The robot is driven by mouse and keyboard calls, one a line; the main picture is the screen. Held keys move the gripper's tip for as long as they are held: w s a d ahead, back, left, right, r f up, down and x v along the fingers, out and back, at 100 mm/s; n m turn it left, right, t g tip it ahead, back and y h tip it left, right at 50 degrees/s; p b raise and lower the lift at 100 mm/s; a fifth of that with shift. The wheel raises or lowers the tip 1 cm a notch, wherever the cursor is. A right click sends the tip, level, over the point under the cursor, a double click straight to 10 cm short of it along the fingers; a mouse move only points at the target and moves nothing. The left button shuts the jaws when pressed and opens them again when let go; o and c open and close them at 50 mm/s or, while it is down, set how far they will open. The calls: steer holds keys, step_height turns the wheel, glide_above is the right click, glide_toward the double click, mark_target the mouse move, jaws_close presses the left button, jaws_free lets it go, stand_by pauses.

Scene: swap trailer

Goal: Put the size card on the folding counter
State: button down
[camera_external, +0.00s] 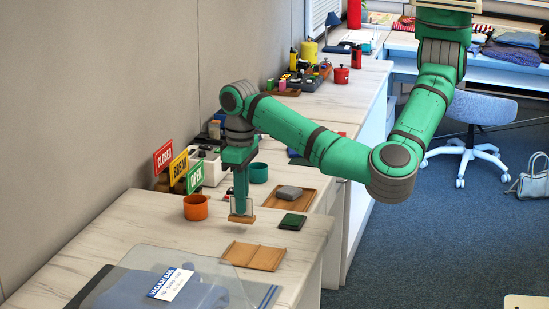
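A small pale card on a wooden foot (241,219), which looks like the size card, is upright at the fingertips of my gripper (241,201). My gripper points straight down, and its fingers appear closed on the card. The card's print is too small to read. I cannot tell whether the foot touches the surface or hangs just above it. It is over the pale wood-topped counter (105,225) along the wall, which may be the folding counter; no hinge shows.
A wooden tray (252,256) lies just in front, with a vacuum bag (165,282) nearer the camera. An orange cup (195,207) and the CLOSED, BREAK and OPEN signs (179,165) stand left. A dark green block (292,221) and a tray with a grey item (289,193) lie right.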

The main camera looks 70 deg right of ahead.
steer(key=shift+s+f, duration=0.1)
steer(key=shift+f, duration=1.25)
steer(key=shift+f, duration=0.1)
steer(key=c, duration=2)
jaws_free()
steer(key=shift+c, duration=0.2)
